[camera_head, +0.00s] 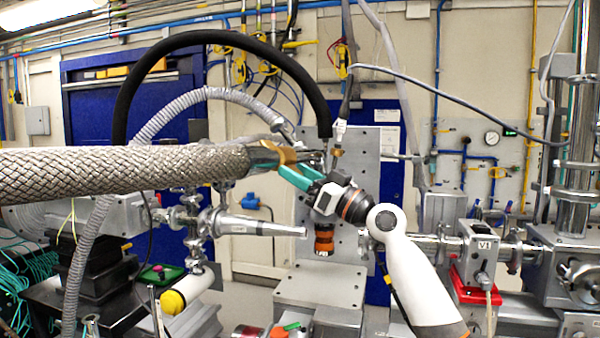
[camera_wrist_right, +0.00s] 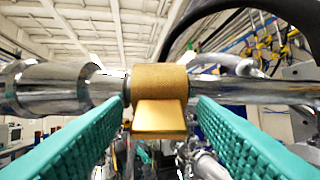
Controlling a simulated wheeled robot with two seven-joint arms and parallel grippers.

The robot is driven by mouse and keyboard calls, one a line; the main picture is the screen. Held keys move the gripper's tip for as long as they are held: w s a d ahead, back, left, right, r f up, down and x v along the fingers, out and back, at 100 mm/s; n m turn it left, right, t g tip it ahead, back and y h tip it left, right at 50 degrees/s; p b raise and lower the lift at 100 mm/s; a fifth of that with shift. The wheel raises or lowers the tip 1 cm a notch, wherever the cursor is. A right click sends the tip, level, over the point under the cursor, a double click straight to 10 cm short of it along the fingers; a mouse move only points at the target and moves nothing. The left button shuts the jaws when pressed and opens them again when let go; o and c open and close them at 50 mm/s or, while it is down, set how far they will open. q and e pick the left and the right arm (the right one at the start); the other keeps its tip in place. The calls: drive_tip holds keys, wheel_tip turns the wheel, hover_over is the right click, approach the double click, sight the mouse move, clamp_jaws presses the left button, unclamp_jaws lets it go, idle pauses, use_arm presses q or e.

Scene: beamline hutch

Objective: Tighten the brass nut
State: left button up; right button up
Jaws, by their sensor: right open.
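The brass nut (camera_head: 287,157) sits on a metal fitting at the end of the thick braided hose (camera_head: 120,172). In the right wrist view the nut (camera_wrist_right: 158,84) is a knurled brass collar around a horizontal metal tube, with a flat brass tab (camera_wrist_right: 159,118) facing the camera. My right gripper (camera_head: 279,167) is open at the nut, its teal fingers reaching up and left. In the wrist view the fingers (camera_wrist_right: 158,112) lie on either side of the tab, with gaps visible. The head view partly hides the nut behind the fingers. My left gripper is not in view.
A black hose (camera_head: 210,38) arches over the nut. An upright grey plate (camera_head: 362,165) stands behind my right gripper. A tapered metal nozzle (camera_head: 262,227) lies below the hose. A red-based V1 valve (camera_head: 482,255) stands at right.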

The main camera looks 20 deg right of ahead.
sight(290, 152)
drive_tip(key=c, duration=0.7)
drive_tip(key=shift+s+r+g+p, duration=0.1)
drive_tip(key=shift+r+g+p, duration=0.25)
drive_tip(key=shift+p, duration=0.45)
drive_tip(key=r+g+h+p, duration=0.1)
drive_tip(key=g+h+p, duration=0.1)
drive_tip(key=p, duration=0.3)
drive_tip(key=r+g+h+p, duration=0.2)
drive_tip(key=p, duration=0.4)
drive_tip(key=r+g+h+p, duration=0.1)
drive_tip(key=g+p, duration=0.2)
drive_tip(key=p, duration=0.3)
drive_tip(key=shift+d+r+n+h, duration=0.25)
drive_tip(key=shift+r+n+h, duration=0.05)
drive_tip(key=shift+r+h, duration=0.1)
drive_tip(key=shift+a+r+g+h+p, duration=0.15)
drive_tip(key=shift+g+h+p, duration=0.25)
drive_tip(key=shift+g+p, duration=0.2)
drive_tip(key=shift+w+a+r+g+h, duration=0.1)
drive_tip(key=shift+w+r+g+h, duration=0.1)
drive_tip(key=shift+g+h, duration=0.45)
drive_tip(key=shift+w+a+r+g+h, duration=0.1)
drive_tip(key=shift+w+r+g+h, duration=0.1)
drive_tip(key=shift+g+h, duration=0.4)
drive_tip(key=o, duration=0.7)
